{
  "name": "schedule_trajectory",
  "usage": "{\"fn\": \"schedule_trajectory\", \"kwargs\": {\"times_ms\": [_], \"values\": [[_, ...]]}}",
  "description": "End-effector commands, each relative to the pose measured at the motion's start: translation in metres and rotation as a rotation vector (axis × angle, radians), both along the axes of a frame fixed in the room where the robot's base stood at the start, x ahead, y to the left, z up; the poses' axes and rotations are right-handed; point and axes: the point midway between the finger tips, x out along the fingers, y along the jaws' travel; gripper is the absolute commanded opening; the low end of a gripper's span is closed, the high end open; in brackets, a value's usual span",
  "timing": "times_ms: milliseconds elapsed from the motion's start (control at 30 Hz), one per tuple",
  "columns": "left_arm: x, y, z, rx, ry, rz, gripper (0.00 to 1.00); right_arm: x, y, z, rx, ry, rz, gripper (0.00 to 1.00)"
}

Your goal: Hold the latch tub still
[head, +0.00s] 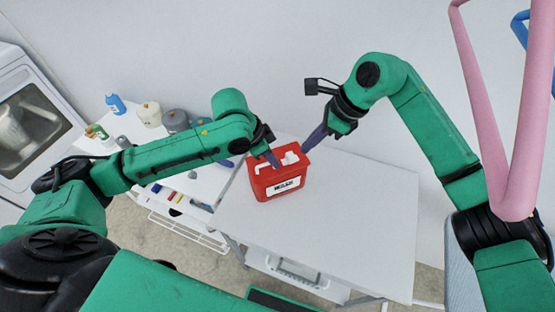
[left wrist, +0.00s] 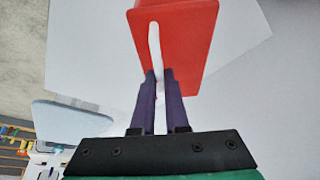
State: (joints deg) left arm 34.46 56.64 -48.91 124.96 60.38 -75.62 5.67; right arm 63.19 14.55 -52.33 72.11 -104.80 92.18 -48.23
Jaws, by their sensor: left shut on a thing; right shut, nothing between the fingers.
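The latch tub (head: 278,183) is a red box with white parts on top and a white label on its front, standing upright on the white table. My left gripper (head: 274,161) comes in over its left top side. In the left wrist view the purple fingers (left wrist: 160,85) are shut around a white strip on the red tub (left wrist: 185,35). My right gripper (head: 305,150) is shut and empty, its fingertips just beyond the tub's back right top corner. I cannot tell whether they touch it.
The white table (head: 365,215) is clear to the right of the tub. On the left, a side surface holds a blue bottle (head: 115,104), a cream canister (head: 149,114) and a grey canister (head: 176,121). Pink bars (head: 515,150) rise at the right, near my right arm.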

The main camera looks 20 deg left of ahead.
Motion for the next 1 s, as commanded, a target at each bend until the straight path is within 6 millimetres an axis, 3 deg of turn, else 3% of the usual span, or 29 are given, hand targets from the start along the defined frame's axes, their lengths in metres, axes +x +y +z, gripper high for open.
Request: {"fn": "schedule_trajectory", "kwargs": {"times_ms": [67, 233, 300, 400, 467, 567, 733, 833, 1000], "values": [[0.000, 0.000, 0.000, 0.000, 0.000, 0.000, 0.00, -0.017, 0.013, -0.001, 0.158, 0.069, 0.019, 0.00], [0.000, 0.000, 0.000, 0.000, 0.000, 0.000, 0.00, -0.061, 0.040, 0.023, 0.680, 0.323, -0.037, 0.00], [0.000, 0.000, 0.000, 0.000, 0.000, 0.000, 0.00, -0.069, 0.040, 0.034, 0.876, 0.454, -0.131, 0.00], [0.000, 0.000, 0.000, 0.000, 0.000, 0.000, 0.00, -0.063, 0.028, 0.036, 1.105, 0.647, -0.350, 0.00], [0.000, 0.000, 0.000, 0.000, 0.000, 0.000, 0.00, -0.053, 0.015, 0.025, 1.203, 0.766, -0.526, 0.00], [0.000, 0.000, 0.000, 0.000, 0.000, 0.000, 0.00, -0.040, -0.009, -0.016, 1.277, 0.957, -0.850, 0.00], [0.000, 0.000, 0.000, 0.000, 0.000, 0.000, 0.00, -0.047, -0.036, -0.092, 1.227, 1.173, -1.255, 0.00], [0.000, 0.000, 0.000, 0.000, 0.000, 0.000, 0.00, -0.052, -0.041, -0.110, 1.200, 1.217, -1.339, 0.00], [0.000, 0.000, 0.000, 0.000, 0.000, 0.000, 0.00, -0.052, -0.042, -0.112, 1.197, 1.223, -1.351, 0.00]]}}
